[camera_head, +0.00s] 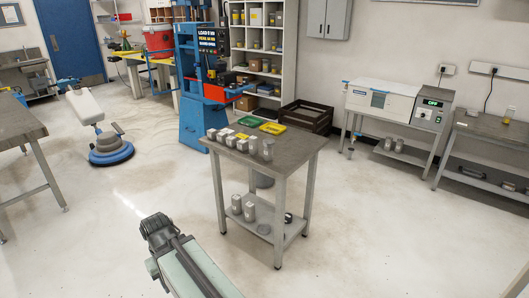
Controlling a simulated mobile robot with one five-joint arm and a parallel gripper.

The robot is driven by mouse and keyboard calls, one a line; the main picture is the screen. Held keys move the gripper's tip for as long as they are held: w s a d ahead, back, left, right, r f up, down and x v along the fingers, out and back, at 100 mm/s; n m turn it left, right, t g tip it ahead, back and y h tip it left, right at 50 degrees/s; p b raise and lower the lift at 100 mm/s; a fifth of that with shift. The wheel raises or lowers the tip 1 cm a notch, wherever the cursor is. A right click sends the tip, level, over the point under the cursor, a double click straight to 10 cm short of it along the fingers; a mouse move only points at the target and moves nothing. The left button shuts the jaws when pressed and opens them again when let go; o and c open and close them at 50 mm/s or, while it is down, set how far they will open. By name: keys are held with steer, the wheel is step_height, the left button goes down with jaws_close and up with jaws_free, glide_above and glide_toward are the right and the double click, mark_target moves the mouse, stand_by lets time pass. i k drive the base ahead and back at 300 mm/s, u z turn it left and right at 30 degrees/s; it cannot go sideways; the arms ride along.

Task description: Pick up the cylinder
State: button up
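A grey cylinder (268,150) stands upright near the right end of the small worktable's top (290,160). A second grey, cylinder-like piece (253,146) stands just left of it. Several small grey blocks (230,141) line up further left on the same top. The dark end of my arm (157,226) is at the lower left, over the floor and well apart from the table. I make out no fingers there, so I cannot tell how my gripper stands. Nothing is seen held.
Green (250,121) and yellow (272,128) trays lie at the table's back edge. Grey pieces (249,211) stand on its lower shelf. A blue machine (193,90) stands behind, a blue-based stand (110,150) at left. The floor between arm and table is clear.

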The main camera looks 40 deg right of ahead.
mark_target(268, 150)
steer(key=u, duration=0.1)
steer(key=i, duration=1.65)
steer(key=z, duration=0.1)
